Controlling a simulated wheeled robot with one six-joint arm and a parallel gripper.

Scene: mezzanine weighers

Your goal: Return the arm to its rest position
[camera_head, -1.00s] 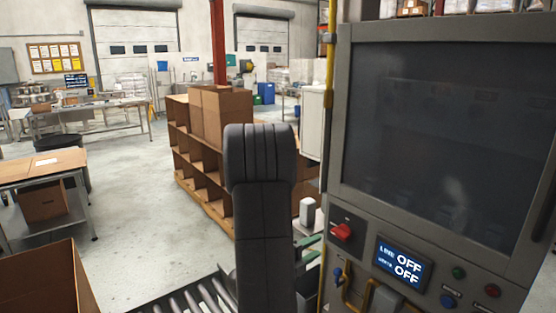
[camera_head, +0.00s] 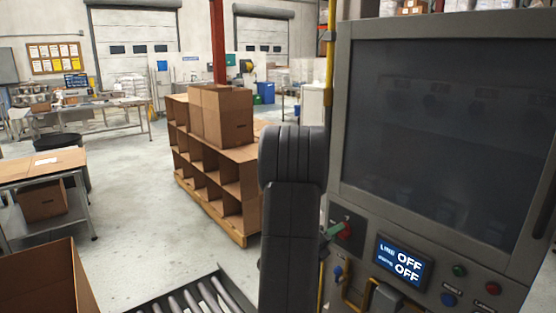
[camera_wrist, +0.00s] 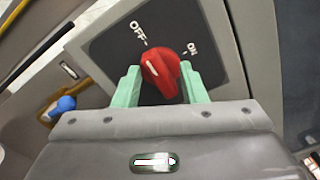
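My gripper (camera_wrist: 161,84) has green fingers. In the wrist view they stand apart, one on each side of the red rotary knob (camera_wrist: 160,72); I cannot tell whether they touch it. The knob's white mark leans toward the OFF label, with ON to its right. In the head view, a green finger (camera_head: 332,231) is at the knob (camera_head: 345,230) on the control panel, and my dark arm hides what is behind it. The small display (camera_head: 403,262) reads OFF on both lines.
The cabinet with the large dark screen (camera_head: 440,130) fills the right side. A yellow pipe (camera_head: 329,70) runs up its left edge. A roller conveyor (camera_head: 190,300) is low in front, and a wooden shelf unit with boxes (camera_head: 220,180) stands beyond. Open floor lies left of the shelf.

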